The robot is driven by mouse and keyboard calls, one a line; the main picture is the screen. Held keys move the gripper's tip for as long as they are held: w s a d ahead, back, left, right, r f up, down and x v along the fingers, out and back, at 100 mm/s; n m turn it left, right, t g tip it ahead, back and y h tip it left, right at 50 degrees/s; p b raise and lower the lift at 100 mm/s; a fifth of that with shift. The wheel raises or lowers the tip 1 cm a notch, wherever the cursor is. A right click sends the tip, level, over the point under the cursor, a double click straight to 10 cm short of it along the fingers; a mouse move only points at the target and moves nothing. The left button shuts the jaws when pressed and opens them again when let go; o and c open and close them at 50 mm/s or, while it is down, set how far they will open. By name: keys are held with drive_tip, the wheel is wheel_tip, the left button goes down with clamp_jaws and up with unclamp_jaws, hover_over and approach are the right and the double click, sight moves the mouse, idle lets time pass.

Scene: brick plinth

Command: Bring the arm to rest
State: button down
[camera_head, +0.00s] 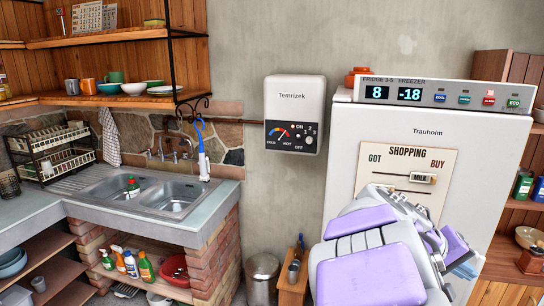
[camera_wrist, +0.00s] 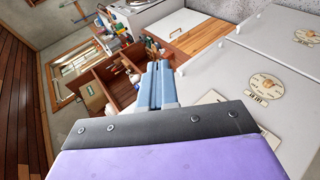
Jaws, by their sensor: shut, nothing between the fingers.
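My arm with purple and grey panels (camera_head: 370,270) is folded in the lower right of the head view, in front of the white fridge (camera_head: 345,150). My gripper (camera_wrist: 155,82) shows in the wrist view as two light blue fingers lying together, with nothing between them. In the head view, a small light blue part of the gripper (camera_head: 466,269) shows at the right of the arm, partly hidden behind it. The fingers touch nothing that I can see.
A sink (camera_head: 165,190) in a counter on a brick plinth (camera_head: 215,250) stands at the left. A bin (camera_head: 262,275) and a small wooden stand (camera_head: 292,280) are left of my arm. Wooden shelves (camera_head: 520,215) with tins and bowls are at the right. A water heater (camera_head: 294,115) hangs on the wall.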

drive_tip(key=s+a+f+g+y, duration=0.1)
drive_tip(key=s+a+f+y, duration=0.4)
drive_tip(key=s+a, duration=0.7)
drive_tip(key=s+a+f+n+g+y, duration=0.1)
drive_tip(key=s+a+f+y, duration=0.5)
drive_tip(key=s+a+f, duration=0.3)
drive_tip(key=s+a, duration=0.3)
drive_tip(key=s, duration=0.1)
drive_tip(key=shift+s+a+f+n, duration=0.2)
drive_tip(key=shift+a+f+n, duration=0.1)
drive_tip(key=shift+a, duration=0.05)
